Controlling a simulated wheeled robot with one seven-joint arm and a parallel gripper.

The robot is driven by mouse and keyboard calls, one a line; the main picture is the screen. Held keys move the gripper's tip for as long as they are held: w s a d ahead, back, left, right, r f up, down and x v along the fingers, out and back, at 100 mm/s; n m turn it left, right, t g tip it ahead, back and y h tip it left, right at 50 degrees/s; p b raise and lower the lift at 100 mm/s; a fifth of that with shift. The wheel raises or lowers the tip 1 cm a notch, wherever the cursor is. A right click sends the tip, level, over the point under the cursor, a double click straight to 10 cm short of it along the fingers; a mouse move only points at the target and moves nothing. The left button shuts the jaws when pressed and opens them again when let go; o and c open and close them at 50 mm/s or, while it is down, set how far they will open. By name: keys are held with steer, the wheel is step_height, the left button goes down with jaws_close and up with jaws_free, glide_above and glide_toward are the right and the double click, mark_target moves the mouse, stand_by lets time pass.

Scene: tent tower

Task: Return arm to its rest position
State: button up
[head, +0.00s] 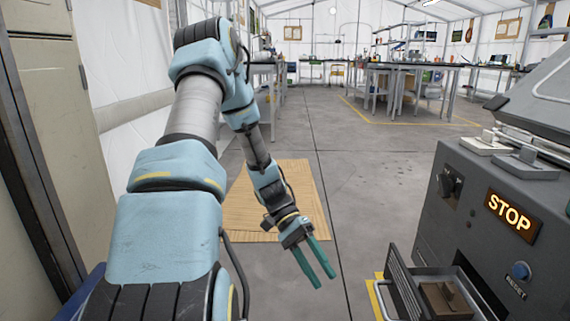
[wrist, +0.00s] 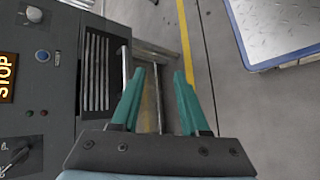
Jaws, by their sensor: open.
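My gripper (head: 315,264) hangs in the middle of the head view, with its two teal fingers pointing down and to the right. The fingers are apart and nothing is between them. In the wrist view my gripper (wrist: 158,98) also shows open and empty, above the floor and beside the grey machine. My arm is bent, reaching forward and then down over the floor. The gripper is to the left of the machine's open drawer and apart from it in the head view.
A grey machine (head: 455,215) with a lit STOP sign (head: 511,216) stands at the right. Its open drawer (head: 422,290) holds a brown block (head: 446,299). Brown sheets (head: 300,185) lie on the floor. A door (head: 60,110) is at the left. A blue-edged platform (wrist: 275,30) shows in the wrist view.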

steer(key=w+a+r+n+t+y, duration=0.1)
steer(key=a+r+n+t+y, duration=0.45)
steer(key=a+r+t, duration=0.75)
step_height(320, 180, up, 33)
steer(key=a+g+p, duration=0.1)
steer(key=a+p, duration=0.1)
steer(key=p, duration=3.3)
steer(key=shift+w+g+y, duration=0.25)
steer(key=shift+g+y, duration=0.05)
steer(key=shift+y, duration=0.15)
